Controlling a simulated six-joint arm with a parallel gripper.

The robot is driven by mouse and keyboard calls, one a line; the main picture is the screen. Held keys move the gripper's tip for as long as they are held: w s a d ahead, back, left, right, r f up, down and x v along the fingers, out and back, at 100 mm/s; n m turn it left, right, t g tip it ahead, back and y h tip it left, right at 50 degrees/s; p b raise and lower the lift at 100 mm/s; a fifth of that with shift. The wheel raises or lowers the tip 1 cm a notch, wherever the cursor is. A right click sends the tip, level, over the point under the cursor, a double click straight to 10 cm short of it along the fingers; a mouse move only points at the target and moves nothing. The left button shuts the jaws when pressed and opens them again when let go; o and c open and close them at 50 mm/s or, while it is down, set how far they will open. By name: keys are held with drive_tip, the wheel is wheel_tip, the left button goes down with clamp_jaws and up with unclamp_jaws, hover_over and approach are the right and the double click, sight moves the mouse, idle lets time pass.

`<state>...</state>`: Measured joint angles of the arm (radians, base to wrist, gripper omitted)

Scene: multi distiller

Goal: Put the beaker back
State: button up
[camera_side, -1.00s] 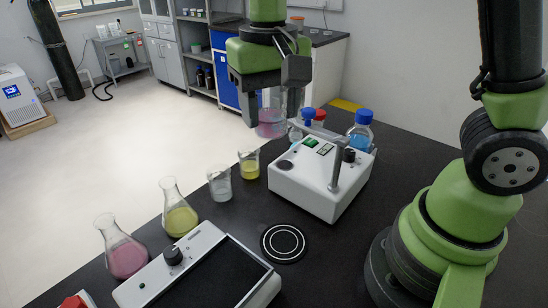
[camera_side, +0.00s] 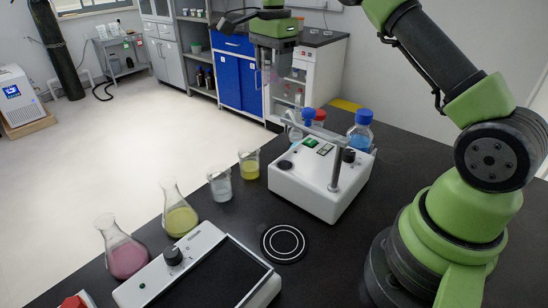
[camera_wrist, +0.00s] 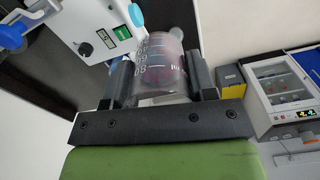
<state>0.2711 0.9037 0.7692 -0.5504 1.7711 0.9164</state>
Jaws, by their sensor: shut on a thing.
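My gripper (camera_side: 272,84) is shut on a clear glass beaker (camera_wrist: 166,68) holding pink-purple liquid. In the wrist view, the beaker sits between the two dark fingers, with white volume marks on its wall. In the side view, the gripper is raised beyond the white stirrer (camera_side: 318,182), and the beaker is small and faint between the fingers. Two other beakers stand on the black bench: one with clear liquid (camera_side: 220,186) and one with yellow liquid (camera_side: 249,166).
A yellow flask (camera_side: 180,215) and a pink flask (camera_side: 124,254) stand at the left. A white device with a dark plate (camera_side: 200,268) is in front. A ringed black disc (camera_side: 284,243) lies beside it. A blue-capped bottle (camera_side: 362,128) stands behind the stirrer, near its upright rod (camera_side: 337,165).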

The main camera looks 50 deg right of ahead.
sight(274, 157)
drive_tip(key=shift+d+f+m, duration=0.3)
drive_tip(key=shift+f, duration=0.1)
wheel_tip(274, 157, down, 20)
drive_tip(key=shift+f, duration=0.15)
drive_tip(key=shift+f, duration=0.2)
drive_tip(key=o, duration=0.7)
